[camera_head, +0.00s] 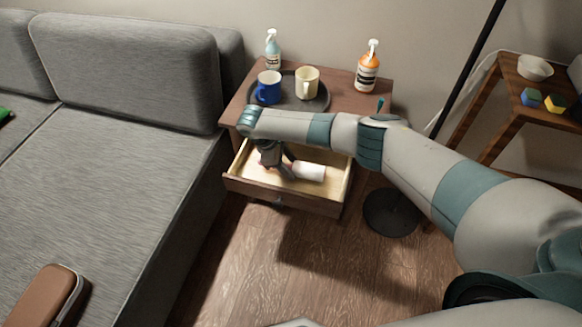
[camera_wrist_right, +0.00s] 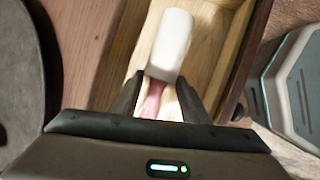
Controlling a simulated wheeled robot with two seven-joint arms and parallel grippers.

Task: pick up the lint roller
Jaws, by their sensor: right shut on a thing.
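The lint roller has a white cylinder and a pinkish handle. It is in the open drawer (camera_head: 262,192) of the bedside cabinet, where its white cylinder (camera_head: 309,171) shows in the head view. My right gripper (camera_head: 287,168) reaches down into the drawer at the roller's left end and is shut on it. In the right wrist view the white cylinder (camera_wrist_right: 172,45) extends away beyond the fingertips (camera_wrist_right: 158,92), and the pink handle lies between the fingers. The handle is mostly hidden in the head view. My left gripper is not in view.
A grey sofa (camera_head: 110,190) is at left. A dark lamp base (camera_head: 391,213) stands right of the drawer.

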